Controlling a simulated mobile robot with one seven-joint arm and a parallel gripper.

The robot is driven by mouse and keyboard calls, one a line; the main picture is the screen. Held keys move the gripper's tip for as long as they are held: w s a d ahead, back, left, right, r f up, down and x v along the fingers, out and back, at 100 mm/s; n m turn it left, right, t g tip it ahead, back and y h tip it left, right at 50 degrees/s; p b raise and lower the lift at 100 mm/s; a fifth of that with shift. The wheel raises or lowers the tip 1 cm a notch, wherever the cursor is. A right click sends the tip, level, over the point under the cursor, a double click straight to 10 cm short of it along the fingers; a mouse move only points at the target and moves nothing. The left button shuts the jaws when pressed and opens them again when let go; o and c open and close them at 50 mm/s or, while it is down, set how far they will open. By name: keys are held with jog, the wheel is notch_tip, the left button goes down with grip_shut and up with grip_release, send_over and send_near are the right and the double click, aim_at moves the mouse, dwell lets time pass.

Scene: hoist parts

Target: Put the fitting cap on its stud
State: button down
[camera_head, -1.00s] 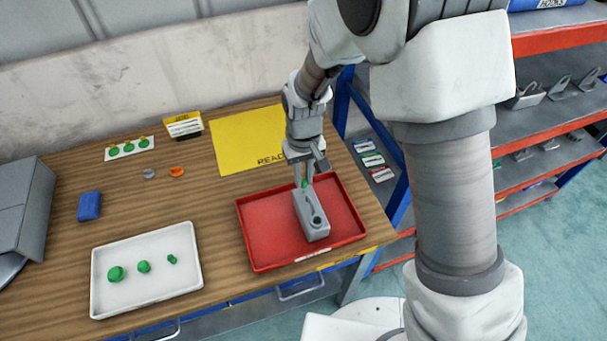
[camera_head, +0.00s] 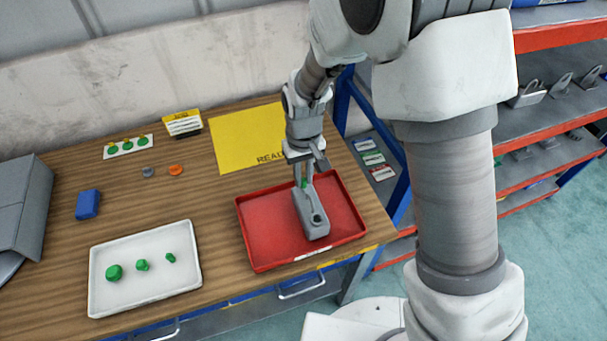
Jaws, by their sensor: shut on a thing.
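My gripper (camera_head: 304,181) points down over the red tray (camera_head: 262,252), shut on a small green cap (camera_head: 304,184). The cap is at the far end of a grey block (camera_head: 310,218) that sits in the tray. The fingers hide much of the cap, and I cannot tell whether it touches the block or a stud. The block's near end shows a dark round feature (camera_head: 317,217).
A yellow mat (camera_head: 240,140) lies behind the red tray. An orange ring (camera_head: 176,170), a grey piece (camera_head: 148,172), a blue block (camera_head: 88,204) and a card with green discs (camera_head: 128,146) are on the left. The table's right edge is close to the red tray.

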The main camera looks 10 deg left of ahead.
jog(key=shift+f+b, duration=0.35)
jog(key=shift+f, duration=0.05)
jog(key=shift+f+b, duration=0.4)
jog(key=shift+f, duration=0.1)
dwell(0.3)
jog(key=c, duration=0.8)
grip_release()
jog(key=shift+o, duration=0.2)
notch_tip(320, 180, up, 18)
jog(key=shift+f, duration=0.2)
